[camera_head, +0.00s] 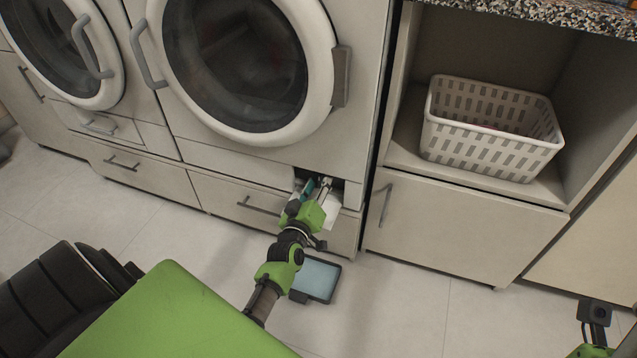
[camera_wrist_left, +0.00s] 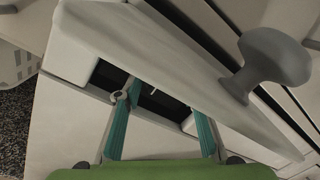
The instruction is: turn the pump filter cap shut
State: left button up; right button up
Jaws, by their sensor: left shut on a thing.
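My left gripper (camera_head: 319,187) reaches into a small dark opening low on the right of the washing machine (camera_head: 350,160). Its teal fingers also show in the left wrist view (camera_wrist_left: 163,105), spread apart, with their tips at the opening. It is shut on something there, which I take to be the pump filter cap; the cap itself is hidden. A small grey ring-shaped part (camera_wrist_left: 120,97) shows by one fingertip. A white flap (camera_head: 333,209) hangs beside the gripper. Only a dark and green part of my right arm shows at the lower right; its fingers are out of frame.
A blue shallow tray (camera_head: 318,278) lies on the tiled floor below the opening. A drawer with a grey handle (camera_head: 258,206) is just left of the gripper. A white basket (camera_head: 490,145) sits on the shelf at right. The floor at front right is clear.

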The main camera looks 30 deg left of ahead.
pick_arm(q)
jog(key=shift+r, duration=0.1)
jog(key=o, duration=1.1)
jog(key=shift+w, duration=0.1)
jog(key=shift+s+d, duration=0.1)
jog(key=shift+s, duration=0.25)
jog(key=v, duration=1.1)
jog(key=shift+s, duration=0.15)
